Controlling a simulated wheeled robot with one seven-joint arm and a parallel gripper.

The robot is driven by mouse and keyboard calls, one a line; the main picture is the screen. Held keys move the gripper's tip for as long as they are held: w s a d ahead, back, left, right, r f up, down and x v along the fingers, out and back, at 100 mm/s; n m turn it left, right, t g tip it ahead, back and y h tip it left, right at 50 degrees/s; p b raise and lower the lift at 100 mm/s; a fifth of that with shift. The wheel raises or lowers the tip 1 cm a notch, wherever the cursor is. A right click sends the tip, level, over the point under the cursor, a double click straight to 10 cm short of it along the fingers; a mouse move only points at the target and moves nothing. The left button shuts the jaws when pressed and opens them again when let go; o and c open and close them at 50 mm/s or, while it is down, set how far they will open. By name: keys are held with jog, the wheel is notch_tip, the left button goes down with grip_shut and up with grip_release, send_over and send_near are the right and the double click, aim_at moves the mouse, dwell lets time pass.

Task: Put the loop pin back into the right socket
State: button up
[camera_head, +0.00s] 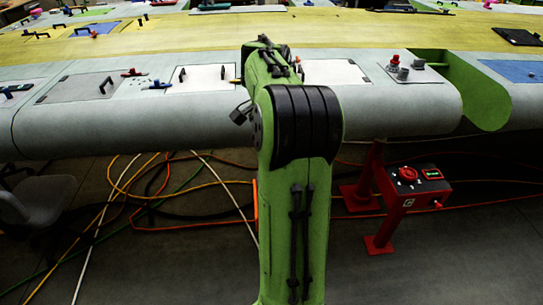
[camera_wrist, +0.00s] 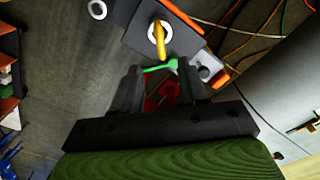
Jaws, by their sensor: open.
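A yellow loop (camera_wrist: 160,40), which looks like the loop pin, shows at the top of the wrist view, just beyond my fingertips. It overlaps a white ring (camera_wrist: 153,28) on a dark grey block; I cannot tell whether it is seated there. A second white ring (camera_wrist: 97,9), apparently a socket, lies to the left. My gripper (camera_wrist: 158,72) is open, and the yellow loop is outside its fingers. A thin green piece (camera_wrist: 160,66) crosses between the fingertips; whether it touches them is unclear. In the head view my arm hides the gripper and the sockets.
The grey and yellow wing (camera_head: 190,110) spans the head view, with hatches and small tools on top. A red stand with a control box (camera_head: 415,183) stands right of my arm. Cables (camera_head: 150,190) cross the floor. A chair (camera_head: 40,205) is at the left.

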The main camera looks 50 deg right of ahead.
jog(key=a+r+n+t+h, duration=0.1)
jog(key=a+r+n, duration=0.3)
jog(key=a, duration=0.6)
jog(key=a+r+n+t+h, duration=0.1)
jog(key=a+r+n+h, duration=0.1)
jog(key=a+n, duration=0.55)
jog(key=s+a+f+n+t+y, duration=0.3)
jog(key=s+a+n, duration=0.4)
jog(key=a, duration=0.6)
jog(key=shift+s+a+f+t, duration=0.15)
jog(key=shift+s+f+t, duration=0.15)
jog(key=shift+s+f, duration=0.5)
jog(key=shift+s+r, duration=0.1)
jog(key=shift+s, duration=0.05)
